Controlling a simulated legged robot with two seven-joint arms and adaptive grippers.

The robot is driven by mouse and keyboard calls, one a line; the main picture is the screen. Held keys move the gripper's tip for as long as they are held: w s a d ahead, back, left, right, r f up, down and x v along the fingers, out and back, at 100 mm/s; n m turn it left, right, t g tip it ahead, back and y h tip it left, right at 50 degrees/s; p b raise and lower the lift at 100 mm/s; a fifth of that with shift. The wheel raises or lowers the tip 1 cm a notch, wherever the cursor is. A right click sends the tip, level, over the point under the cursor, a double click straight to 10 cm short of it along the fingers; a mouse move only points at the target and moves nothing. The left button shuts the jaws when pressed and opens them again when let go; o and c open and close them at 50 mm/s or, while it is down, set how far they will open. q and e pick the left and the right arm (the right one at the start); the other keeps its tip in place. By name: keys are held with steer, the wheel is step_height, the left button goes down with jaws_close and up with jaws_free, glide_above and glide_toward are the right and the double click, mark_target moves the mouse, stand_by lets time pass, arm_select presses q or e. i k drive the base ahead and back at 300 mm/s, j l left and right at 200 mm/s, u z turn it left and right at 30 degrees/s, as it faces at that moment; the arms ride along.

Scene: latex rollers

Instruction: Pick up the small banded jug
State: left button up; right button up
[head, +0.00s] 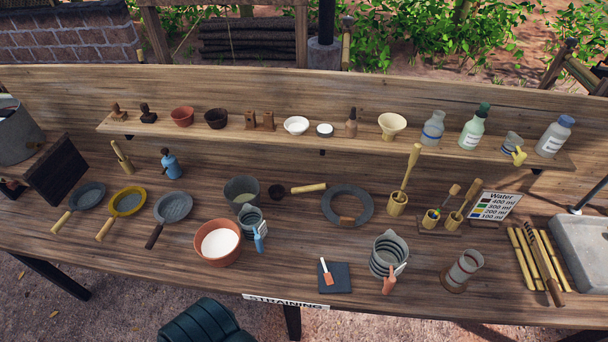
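Three banded jugs show in the head view. The smallest-looking, a grey banded jug with a yellow handle (509,142), stands on the raised shelf at the right, between two bottles. A grey-green banded jug with a blue handle (249,219) stands on the table beside a terracotta bowl. A larger grey banded jug with an orange-red handle (387,250) stands near the table's front edge, right of centre. Neither of my grippers is in view.
The shelf (285,137) holds bowls, bottles and small items in a row. A green-capped bottle (475,128) and a blue-capped bottle (554,137) flank the yellow-handled jug. Below it are a water sign (493,207) and wooden pestles. A banded cylinder (464,268) stands at front right.

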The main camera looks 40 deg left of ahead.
mark_target(250, 218)
steer(key=u, duration=1.85)
